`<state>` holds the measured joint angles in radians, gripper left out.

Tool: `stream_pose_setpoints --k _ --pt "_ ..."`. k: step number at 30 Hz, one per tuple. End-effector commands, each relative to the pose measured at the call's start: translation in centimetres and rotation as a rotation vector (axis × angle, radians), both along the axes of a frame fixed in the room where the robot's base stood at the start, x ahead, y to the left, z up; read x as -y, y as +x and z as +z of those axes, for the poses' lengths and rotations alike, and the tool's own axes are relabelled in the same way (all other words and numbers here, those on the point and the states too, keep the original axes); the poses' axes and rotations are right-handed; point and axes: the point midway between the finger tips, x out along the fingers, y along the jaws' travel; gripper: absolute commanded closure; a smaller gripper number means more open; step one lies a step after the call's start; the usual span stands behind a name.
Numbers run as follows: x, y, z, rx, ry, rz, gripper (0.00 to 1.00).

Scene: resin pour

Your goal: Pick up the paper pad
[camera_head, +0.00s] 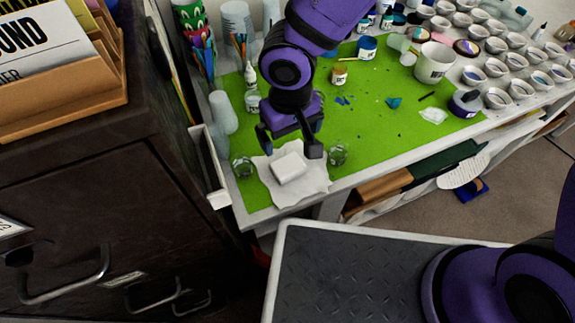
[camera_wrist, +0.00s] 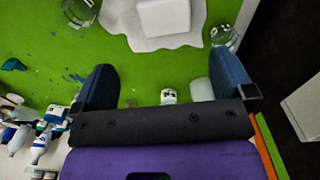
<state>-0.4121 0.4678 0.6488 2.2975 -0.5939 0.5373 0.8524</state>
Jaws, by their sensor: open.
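The paper pad (camera_head: 288,167) is a small white block lying on a crumpled white sheet on the green mat. It also shows at the top of the wrist view (camera_wrist: 163,17), partly cut off by the frame edge. My gripper (camera_head: 290,148) is open and empty, above and just behind the pad in the head view. In the wrist view my gripper (camera_wrist: 170,80) has its two fingers wide apart, with the pad beyond the fingertips. I see no contact with the pad.
Clear cups stand on both sides of the sheet, one at left (camera_head: 243,167) and one at right (camera_head: 338,154). Bottles and jars stand behind my gripper. A dark cabinet (camera_head: 95,200) rises close on the left. The green mat (camera_head: 400,135) has free room to the right.

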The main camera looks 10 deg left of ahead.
Motion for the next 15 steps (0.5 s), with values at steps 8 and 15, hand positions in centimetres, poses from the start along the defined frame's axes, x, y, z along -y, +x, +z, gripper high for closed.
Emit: stream_pose_setpoints --k 8,15 --pt "-0.7 -0.8 -3.1 -0.017 0.004 0.013 0.00" --pt "-0.7 -0.6 -5.9 -0.015 0.006 0.011 0.00"
